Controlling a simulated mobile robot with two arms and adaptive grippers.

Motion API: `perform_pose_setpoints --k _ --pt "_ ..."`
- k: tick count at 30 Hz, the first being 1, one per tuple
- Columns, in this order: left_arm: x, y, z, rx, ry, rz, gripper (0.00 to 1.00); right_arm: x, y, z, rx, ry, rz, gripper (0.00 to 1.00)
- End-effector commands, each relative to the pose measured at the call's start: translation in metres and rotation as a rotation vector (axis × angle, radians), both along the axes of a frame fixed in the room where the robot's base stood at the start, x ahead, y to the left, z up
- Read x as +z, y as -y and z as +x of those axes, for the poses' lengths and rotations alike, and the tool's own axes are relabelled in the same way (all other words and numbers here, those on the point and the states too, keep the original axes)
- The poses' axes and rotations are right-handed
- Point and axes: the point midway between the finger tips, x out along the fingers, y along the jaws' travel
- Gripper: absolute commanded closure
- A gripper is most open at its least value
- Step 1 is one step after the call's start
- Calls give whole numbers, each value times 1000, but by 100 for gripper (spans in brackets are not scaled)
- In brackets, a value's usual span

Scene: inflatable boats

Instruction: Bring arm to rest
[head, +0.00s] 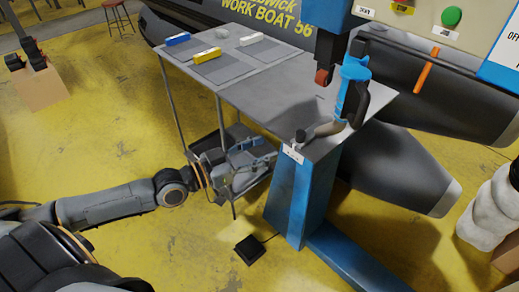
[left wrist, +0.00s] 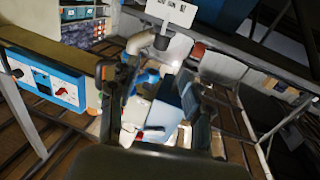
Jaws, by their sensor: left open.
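My left arm comes in from the left in the head view and reaches out low over the yellow floor. My left gripper (head: 254,158) is open, beside the blue machine post (head: 292,195) and below the level of the grey table top (head: 285,95). In the left wrist view the two dark fingers of the left gripper (left wrist: 168,100) stand apart. I see nothing held between them; blurred blue and white things show beyond. My right gripper is not in view.
Blue (head: 177,39), yellow (head: 207,55) and white (head: 251,39) blocks lie on the table. A blue-handled machine part (head: 352,92) stands at its right. A dark pedal (head: 250,248) lies on the floor. White cylinders (head: 488,215) stand at far right. Yellow floor is open at left.

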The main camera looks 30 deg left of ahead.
Motion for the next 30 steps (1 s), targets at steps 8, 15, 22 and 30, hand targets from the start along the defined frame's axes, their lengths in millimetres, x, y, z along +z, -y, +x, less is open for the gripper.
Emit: perform_pose_setpoints --k 8,15,22,30 --pt "0 0 0 0 1 -1 52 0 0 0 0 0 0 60" --pt "-4 -3 2 9 -4 3 52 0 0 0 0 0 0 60" --pt "-91 -56 23 165 -106 85 52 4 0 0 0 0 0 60" --pt "-283 -123 -14 380 -411 251 52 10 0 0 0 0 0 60"
